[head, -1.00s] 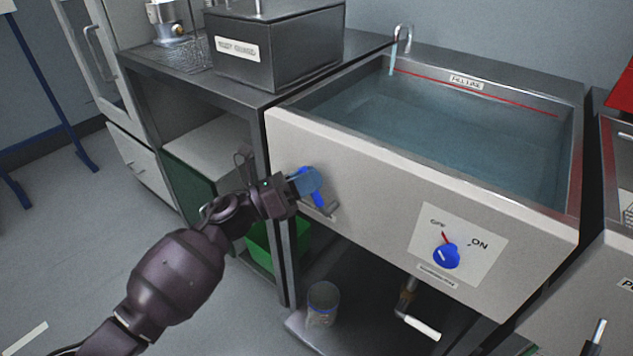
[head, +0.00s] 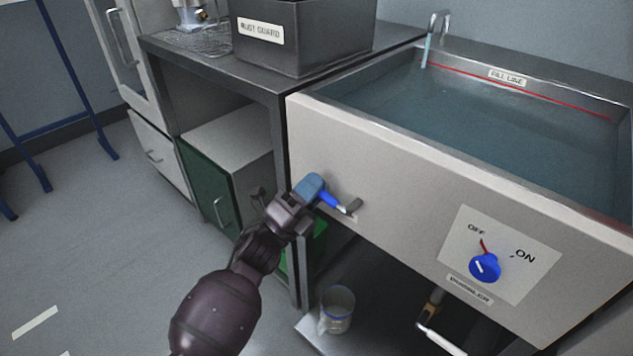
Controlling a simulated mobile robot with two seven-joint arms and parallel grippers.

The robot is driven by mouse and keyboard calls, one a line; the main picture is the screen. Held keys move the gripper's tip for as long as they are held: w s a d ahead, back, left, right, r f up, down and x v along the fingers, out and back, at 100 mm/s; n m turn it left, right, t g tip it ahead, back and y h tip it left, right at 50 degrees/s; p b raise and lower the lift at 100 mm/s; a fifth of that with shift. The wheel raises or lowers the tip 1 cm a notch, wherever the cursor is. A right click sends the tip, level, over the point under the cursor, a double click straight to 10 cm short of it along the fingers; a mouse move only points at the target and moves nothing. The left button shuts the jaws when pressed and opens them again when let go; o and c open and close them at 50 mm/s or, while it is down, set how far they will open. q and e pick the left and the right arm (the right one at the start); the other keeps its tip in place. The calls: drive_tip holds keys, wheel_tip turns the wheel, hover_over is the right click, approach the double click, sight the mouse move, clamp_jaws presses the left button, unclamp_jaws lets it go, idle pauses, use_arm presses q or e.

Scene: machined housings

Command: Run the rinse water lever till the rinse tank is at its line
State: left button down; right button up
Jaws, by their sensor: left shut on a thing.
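The rinse tank (head: 420,136) is a pale-fronted metal basin at right in the head view, holding blue-grey water (head: 490,130). A red line (head: 560,102) labelled "FILL LINE" runs along its back wall. The water's edge appears close below the line. A stream of water falls from the tap (head: 437,18) at the back left corner. The blue water lever (head: 331,201) is on the tank's front at left, slanting down to the right towards its grey pivot. My left gripper (head: 314,190) is shut on its upper end. My right gripper is out of view.
A blue knob (head: 485,267) on a panel marked OFF and ON sits right of the lever; its red mark points towards OFF. A dark box (head: 300,50) stands on the bench at left. A clear container (head: 337,308) stands below the tank. The floor at left is clear.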

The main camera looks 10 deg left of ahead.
use_arm(q)
drive_tip(key=shift+f+n+t+y, duration=0.3)
drive_tip(key=shift+n+t+y, duration=0.1)
drive_tip(key=shift+n, duration=0.35)
drive_tip(key=shift+f+n+t+y, duration=0.3)
drive_tip(key=shift+n+t, duration=0.1)
drive_tip(key=shift+n, duration=0.35)
drive_tip(key=c, duration=1.1)
unclamp_jaws()
drive_tip(key=shift+o, duration=0.2)
drive_tip(key=v, duration=0.7)
drive_tip(key=shift+s+a, duration=0.15)
drive_tip(key=shift+s, duration=0.05)
drive_tip(key=shift+f, duration=0.1)
